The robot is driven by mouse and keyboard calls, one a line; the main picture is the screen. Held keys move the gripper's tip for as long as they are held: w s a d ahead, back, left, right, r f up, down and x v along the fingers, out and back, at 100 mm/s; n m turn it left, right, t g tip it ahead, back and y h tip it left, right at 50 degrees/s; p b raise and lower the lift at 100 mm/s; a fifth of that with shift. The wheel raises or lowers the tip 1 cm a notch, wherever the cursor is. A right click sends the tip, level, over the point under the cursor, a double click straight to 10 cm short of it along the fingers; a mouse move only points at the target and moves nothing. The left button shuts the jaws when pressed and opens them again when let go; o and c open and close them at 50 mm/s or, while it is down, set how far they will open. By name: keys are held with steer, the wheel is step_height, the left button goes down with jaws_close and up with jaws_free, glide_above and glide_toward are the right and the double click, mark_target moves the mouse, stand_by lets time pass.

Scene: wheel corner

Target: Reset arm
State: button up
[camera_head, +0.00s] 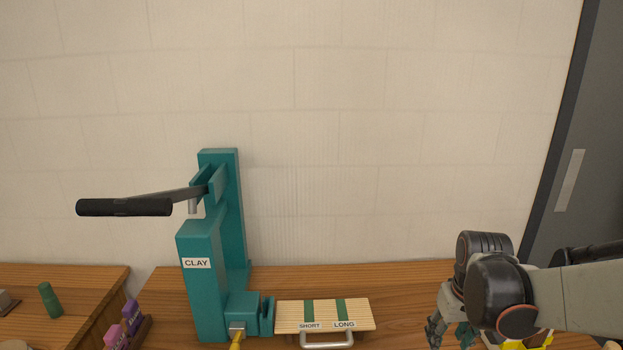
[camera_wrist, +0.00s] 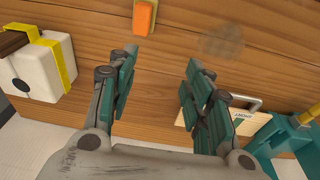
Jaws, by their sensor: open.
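My gripper (camera_wrist: 158,78) is open and empty in the wrist view, its two teal-padded fingers apart above the wooden bench (camera_wrist: 170,115). In the head view my gripper (camera_head: 450,328) is low at the right, to the right of the slotted board, and partly cut off by the frame's bottom edge. My arm reaches in from the right edge.
A teal press labelled CLAY (camera_head: 205,275) with a black-gripped lever (camera_head: 125,207) stands on the bench. Beside it lies a board marked SHORT and LONG (camera_head: 290,317). An orange block (camera_wrist: 145,16) and a yellow-strapped white block (camera_wrist: 40,72) lie near my fingers.

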steer(key=s+a+r+t, duration=0.5)
steer(key=s+a+r, duration=0.4)
steer(key=s, duration=0.3)
steer(key=shift+s+a, duration=0.15)
steer(key=shift+a, duration=0.05)
steer(key=shift+o, duration=0.5)
steer(key=shift+r, duration=0.15)
